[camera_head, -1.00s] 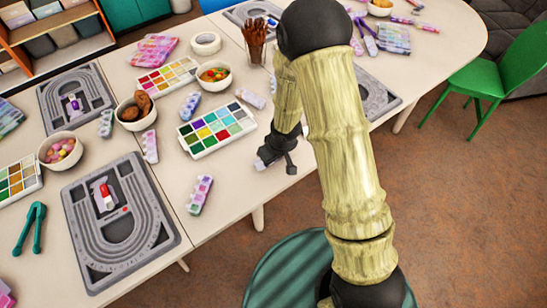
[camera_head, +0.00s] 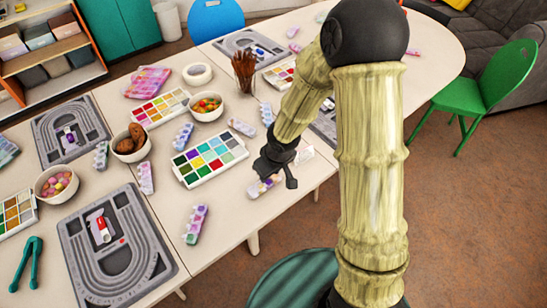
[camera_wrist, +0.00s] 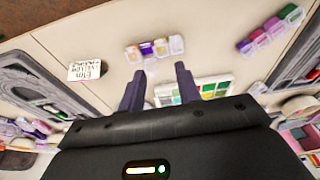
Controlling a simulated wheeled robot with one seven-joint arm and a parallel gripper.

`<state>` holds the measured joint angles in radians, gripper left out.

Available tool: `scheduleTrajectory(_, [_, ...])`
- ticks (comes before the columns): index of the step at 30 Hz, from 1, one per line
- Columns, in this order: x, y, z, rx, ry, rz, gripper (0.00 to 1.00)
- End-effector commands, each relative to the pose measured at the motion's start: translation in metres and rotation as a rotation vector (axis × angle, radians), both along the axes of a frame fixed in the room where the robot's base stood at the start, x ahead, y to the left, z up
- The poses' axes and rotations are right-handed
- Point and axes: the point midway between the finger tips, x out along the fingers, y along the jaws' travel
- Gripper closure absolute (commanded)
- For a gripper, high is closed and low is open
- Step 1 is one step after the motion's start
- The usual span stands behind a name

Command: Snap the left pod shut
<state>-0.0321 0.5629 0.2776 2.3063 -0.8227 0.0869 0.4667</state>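My gripper (camera_wrist: 160,86) is open and empty, its two dark fingers apart in the wrist view. In the head view my gripper (camera_head: 275,172) is low over the table's right front edge. A small pale pod (camera_wrist: 155,47) with purple, brown and yellow compartments lies just beyond the fingertips, apart from them. In the head view this pod (camera_head: 262,187) is partly behind the gripper. A second pod, pink, purple and green (camera_head: 196,224), lies to its left near the front edge; it also shows in the wrist view (camera_wrist: 270,28). I cannot tell how their lids stand.
A palette of colours (camera_head: 210,158) lies behind the gripper. A white card with writing (camera_wrist: 87,70) lies beside the near pod. A grey bead board (camera_head: 160,270) lies at the front left, and a cup of brown sticks (camera_head: 243,72) stands farther back. The table between the two pods is clear.

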Motion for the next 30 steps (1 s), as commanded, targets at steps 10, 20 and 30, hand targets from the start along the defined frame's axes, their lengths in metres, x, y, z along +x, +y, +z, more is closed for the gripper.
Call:
scheduleTrajectory(10, [-0.011,-0.008,0.057,-0.001,0.0,-0.001,0.66])
scheduleTrajectory(20, [-0.013,-0.008,0.059,0.0,0.001,0.001,0.66])
scheduleTrajectory(30, [-0.013,-0.009,0.06,-0.003,0.0,-0.002,0.66])
